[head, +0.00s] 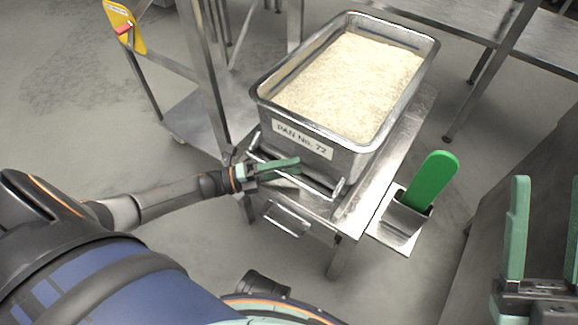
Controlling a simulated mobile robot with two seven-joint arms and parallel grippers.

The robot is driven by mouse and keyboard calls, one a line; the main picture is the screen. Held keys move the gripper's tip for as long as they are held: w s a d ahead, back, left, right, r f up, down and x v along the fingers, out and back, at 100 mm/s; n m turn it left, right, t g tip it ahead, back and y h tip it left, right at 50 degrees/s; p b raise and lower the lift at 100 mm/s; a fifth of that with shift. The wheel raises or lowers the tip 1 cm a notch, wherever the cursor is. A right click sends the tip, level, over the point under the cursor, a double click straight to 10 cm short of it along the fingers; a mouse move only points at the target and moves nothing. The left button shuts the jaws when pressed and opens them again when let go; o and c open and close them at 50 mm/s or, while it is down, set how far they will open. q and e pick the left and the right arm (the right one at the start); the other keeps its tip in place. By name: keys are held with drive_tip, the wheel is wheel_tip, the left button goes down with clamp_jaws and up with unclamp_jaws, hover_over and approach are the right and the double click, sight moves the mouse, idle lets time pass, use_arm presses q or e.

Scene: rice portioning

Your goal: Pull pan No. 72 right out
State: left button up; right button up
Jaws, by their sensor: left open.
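Pan No. 72 (350,155) is a deep steel pan full of white rice (350,85), with a white label reading "PAN No. 72" (303,139) on its near face. It stands on a steel stand (395,150). A bar handle (318,186) runs along the front of the pan, low down. My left gripper (292,168) is at this handle, with its green fingers open and reaching over the bar's left part. Whether they touch the bar I cannot tell. My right gripper (545,225) is at the lower right, open and empty, well away from the pan.
A green-handled tool (432,180) stands in a steel holder (405,218) right of the stand. A second handle (287,218) sits below the pan's front. A steel rack with a yellow panel (125,28) is at the upper left. Steel tables (550,45) are at the upper right.

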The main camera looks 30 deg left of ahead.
use_arm(q)
drive_tip(key=shift+c, duration=0.2)
clamp_jaws()
idle(1.2)
